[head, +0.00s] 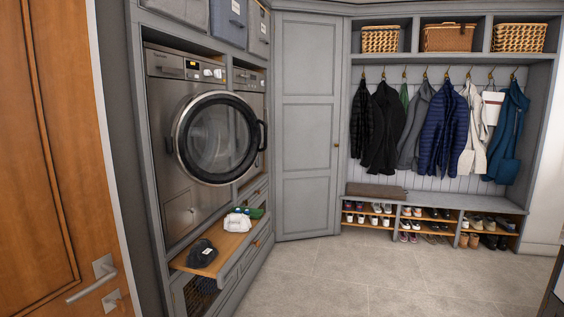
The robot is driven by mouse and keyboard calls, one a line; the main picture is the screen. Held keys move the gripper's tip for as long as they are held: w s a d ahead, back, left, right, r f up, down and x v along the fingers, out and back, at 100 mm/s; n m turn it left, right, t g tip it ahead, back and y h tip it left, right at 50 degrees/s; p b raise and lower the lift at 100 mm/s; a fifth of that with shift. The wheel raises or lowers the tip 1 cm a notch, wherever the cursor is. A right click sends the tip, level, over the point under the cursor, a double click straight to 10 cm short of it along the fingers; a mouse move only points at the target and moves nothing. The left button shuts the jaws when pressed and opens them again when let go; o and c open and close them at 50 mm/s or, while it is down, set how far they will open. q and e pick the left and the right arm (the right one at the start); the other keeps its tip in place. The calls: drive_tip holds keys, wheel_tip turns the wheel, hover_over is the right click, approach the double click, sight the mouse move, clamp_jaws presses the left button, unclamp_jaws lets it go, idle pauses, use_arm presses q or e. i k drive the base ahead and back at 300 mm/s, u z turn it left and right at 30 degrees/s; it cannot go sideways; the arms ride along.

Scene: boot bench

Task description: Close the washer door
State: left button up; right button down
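The washer (175,95) is a grey front-loader built into the cabinet on the left. Its round door (218,140) has dark glass, a black rim and a silver outer ring. The door seems to stand ajar, hinged at its left side, with its right side swung out from the washer front and overlapping the second machine. The black door handle (263,136) is on the door's right edge. The door hides the drum opening. Neither of my grippers is in view.
A second machine (247,80) stands behind the door. Below, a pulled-out wooden shelf (225,245) holds a dark cap (202,254) and a white cap (237,222). A wooden room door (45,150) stands at left. The tiled floor (350,270) is clear.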

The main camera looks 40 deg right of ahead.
sight(180, 143)
drive_tip(key=u, duration=0.1)
drive_tip(key=k, duration=0.3)
drive_tip(key=z, duration=1.1)
drive_tip(key=i, duration=1.5)
drive_tip(key=u, duration=0.65)
